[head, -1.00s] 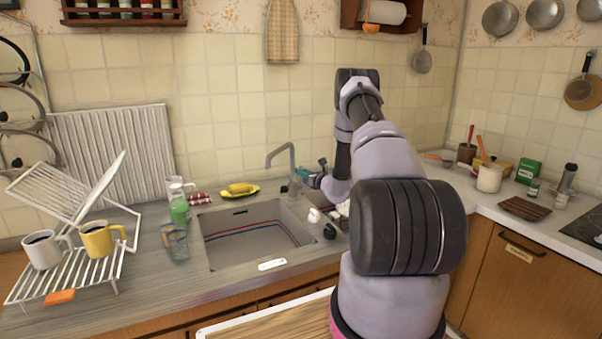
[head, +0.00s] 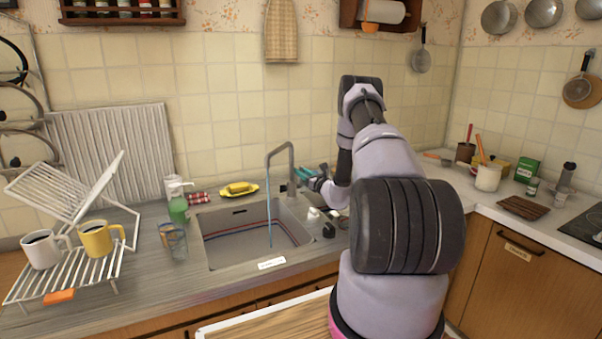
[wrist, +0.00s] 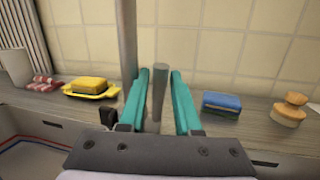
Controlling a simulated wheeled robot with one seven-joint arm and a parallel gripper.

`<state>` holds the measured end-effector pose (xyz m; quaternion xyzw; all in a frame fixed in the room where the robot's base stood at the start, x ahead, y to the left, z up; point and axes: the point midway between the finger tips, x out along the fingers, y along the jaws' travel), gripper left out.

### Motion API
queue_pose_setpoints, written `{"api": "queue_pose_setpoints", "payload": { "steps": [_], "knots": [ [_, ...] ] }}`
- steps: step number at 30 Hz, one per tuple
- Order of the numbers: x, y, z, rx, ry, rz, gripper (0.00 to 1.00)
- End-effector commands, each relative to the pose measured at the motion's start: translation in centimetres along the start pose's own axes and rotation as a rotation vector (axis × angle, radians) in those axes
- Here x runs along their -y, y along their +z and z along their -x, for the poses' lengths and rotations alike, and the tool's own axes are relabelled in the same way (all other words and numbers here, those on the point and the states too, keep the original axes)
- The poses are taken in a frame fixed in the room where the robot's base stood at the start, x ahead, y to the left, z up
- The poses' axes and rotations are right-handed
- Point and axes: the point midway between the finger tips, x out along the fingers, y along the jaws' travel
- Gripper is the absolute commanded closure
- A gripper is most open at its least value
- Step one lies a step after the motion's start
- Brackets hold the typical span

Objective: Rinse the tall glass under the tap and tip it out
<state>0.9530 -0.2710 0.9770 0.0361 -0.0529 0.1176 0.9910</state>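A clear glass (head: 174,243) stands upright on the counter left of the sink, apart from my gripper. The sink tap (head: 281,160) is running: a thin blue stream falls into the sink basin (head: 232,219). My gripper (head: 308,174) is at the tap's right side, partly hidden by my arm. In the wrist view its teal fingers (wrist: 160,98) are apart, one on each side of the upright grey tap lever (wrist: 160,90), with a gap on both sides. The gripper holds nothing. The tap's column (wrist: 127,40) rises just left of the fingers.
A green soap bottle (head: 178,208) and a pale container (head: 172,185) stand behind the glass. A yellow sponge on a dish (head: 239,188) lies behind the sink. A blue sponge (wrist: 221,104) and wooden brush (wrist: 290,108) lie right of my gripper. A dish rack (head: 75,275) fills the left.

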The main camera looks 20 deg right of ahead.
Motion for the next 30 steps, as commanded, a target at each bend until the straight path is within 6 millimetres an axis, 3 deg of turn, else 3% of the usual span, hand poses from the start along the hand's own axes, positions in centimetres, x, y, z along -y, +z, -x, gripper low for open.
{"api": "queue_pose_setpoints", "payload": {
  "steps": [18,30],
  "knots": [
    [0.1,0.0,9.9,-0.001,-0.002,-0.001,0.68],
    [0.0,0.0,10.7,0.000,0.000,0.000,0.68]
  ]
}}
